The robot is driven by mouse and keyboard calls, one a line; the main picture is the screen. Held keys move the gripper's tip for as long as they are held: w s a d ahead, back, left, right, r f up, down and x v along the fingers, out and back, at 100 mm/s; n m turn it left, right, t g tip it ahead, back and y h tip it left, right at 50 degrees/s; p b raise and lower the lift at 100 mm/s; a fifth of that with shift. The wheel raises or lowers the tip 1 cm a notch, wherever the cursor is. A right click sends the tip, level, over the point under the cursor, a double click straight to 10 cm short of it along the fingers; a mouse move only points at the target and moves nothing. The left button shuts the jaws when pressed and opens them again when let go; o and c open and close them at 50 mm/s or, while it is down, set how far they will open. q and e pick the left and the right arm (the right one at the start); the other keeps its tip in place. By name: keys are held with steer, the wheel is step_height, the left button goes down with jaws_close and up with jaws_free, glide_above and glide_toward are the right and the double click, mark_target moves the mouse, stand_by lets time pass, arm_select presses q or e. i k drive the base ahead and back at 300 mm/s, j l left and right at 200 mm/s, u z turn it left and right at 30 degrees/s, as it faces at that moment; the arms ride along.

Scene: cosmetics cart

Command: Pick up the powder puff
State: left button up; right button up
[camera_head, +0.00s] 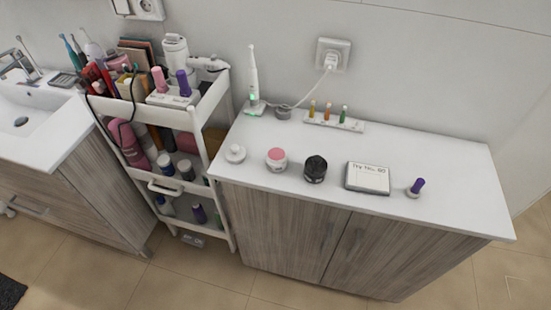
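No thing in the head view is plainly recognisable as a powder puff. A small white round item (235,153) with a raised middle sits at the left end of the white countertop (440,165); it is too small to tell whether it is the puff. To its right stand a jar with a pink top (276,159) and a black jar (315,169). Neither of my grippers is in view.
A flat box with writing (368,177) and a purple-topped item on a round base (416,187) stand further right. Behind are an electric toothbrush (253,75) and a holder with small bottles (335,122). A crowded cart (194,121) stands left.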

mark_target(413, 192)
steer(key=z, duration=1.2)
